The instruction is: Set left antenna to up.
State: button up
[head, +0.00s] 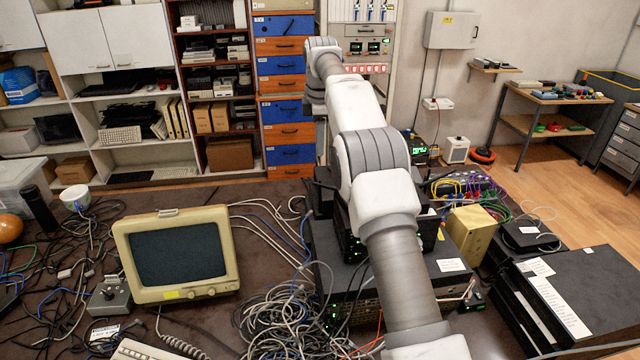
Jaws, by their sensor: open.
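My own arm reaches from the bottom right up through the middle of the head view and covers much of the stacked black network devices (350,232). The arm bends downward at its far end, in front of the rack at the back. My gripper cannot be made out there, so its distance from the antenna does not show. A dark, thin part at the left edge of the stack (325,185) may be the left antenna, but it is small and partly behind the arm. Its angle cannot be told clearly.
A beige monitor (178,254) stands left of the stack, with tangled grey cables (285,318) between. A yellowish box (474,233) and black cases (575,290) stand to the right. Blue and orange drawers (285,108) and shelves line the back wall.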

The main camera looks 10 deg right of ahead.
aim_at(319, 185)
jog(key=w+f, duration=0.1)
jog(key=f, duration=0.4)
jog(key=w+f, duration=0.1)
jog(key=f, duration=0.9)
jog(key=shift+w+d+f, duration=0.1)
jog(key=shift+w+f, duration=0.2)
jog(key=shift+w, duration=0.1)
grip_shut()
dwell(0.5)
